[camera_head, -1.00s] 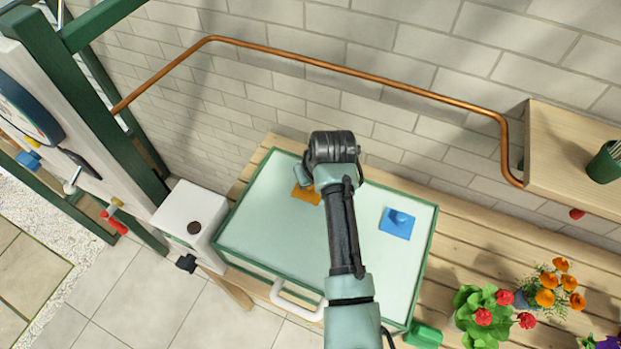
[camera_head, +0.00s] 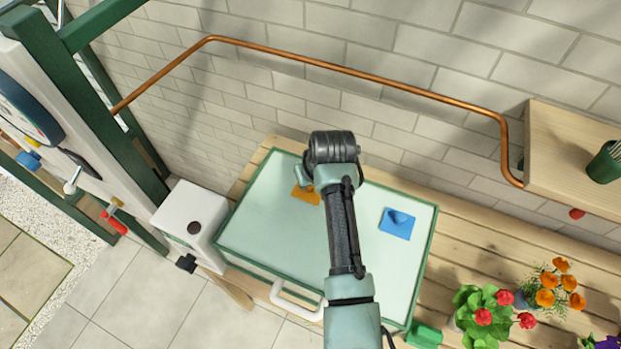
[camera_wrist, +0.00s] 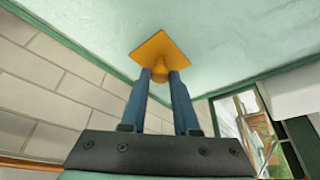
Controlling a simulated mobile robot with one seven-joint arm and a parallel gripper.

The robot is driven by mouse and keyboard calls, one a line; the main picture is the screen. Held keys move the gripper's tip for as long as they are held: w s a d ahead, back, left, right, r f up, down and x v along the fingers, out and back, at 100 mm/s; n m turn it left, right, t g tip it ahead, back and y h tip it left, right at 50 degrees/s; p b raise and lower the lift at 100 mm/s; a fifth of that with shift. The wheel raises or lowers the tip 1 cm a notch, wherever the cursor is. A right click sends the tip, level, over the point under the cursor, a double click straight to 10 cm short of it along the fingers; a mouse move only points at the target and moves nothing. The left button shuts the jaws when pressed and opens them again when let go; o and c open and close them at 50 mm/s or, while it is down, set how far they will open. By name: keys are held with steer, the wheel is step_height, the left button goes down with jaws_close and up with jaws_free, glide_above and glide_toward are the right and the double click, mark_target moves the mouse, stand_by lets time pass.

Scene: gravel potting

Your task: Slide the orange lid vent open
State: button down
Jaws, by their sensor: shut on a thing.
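The orange lid vent (camera_head: 305,195) is a square plate on the pale green lid (camera_head: 262,222), left of my arm in the head view and partly hidden behind it. In the wrist view the orange vent (camera_wrist: 158,52) shows its plate against the lid and a rounded knob. My gripper (camera_wrist: 160,76) is shut on that knob, one blue finger on each side. The head view hides my fingers behind the arm. Whether an opening shows beneath the plate cannot be told.
A blue vent (camera_head: 397,223) sits on the lid's right part. A white box with a dark knob (camera_head: 190,222) stands left of the lid. Potted flowers (camera_head: 490,305) stand at the right on the wooden bench (camera_head: 455,215). A copper pipe (camera_head: 360,70) runs along the wall behind.

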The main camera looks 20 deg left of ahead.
steer(key=a+b, duration=0.1)
steer(key=a, duration=0.5)
steer(key=shift+w, duration=0.1)
steer(key=c, duration=0.7)
jaws_free()
steer(key=shift+a, duration=0.15)
steer(key=shift+o, duration=0.2)
steer(key=shift+d+r, duration=0.15)
steer(key=shift+d, duration=0.05)
steer(key=b+v, duration=0.2)
steer(key=v, duration=1)
steer(key=shift+s+r, duration=0.2)
steer(key=shift+r, duration=0.1)
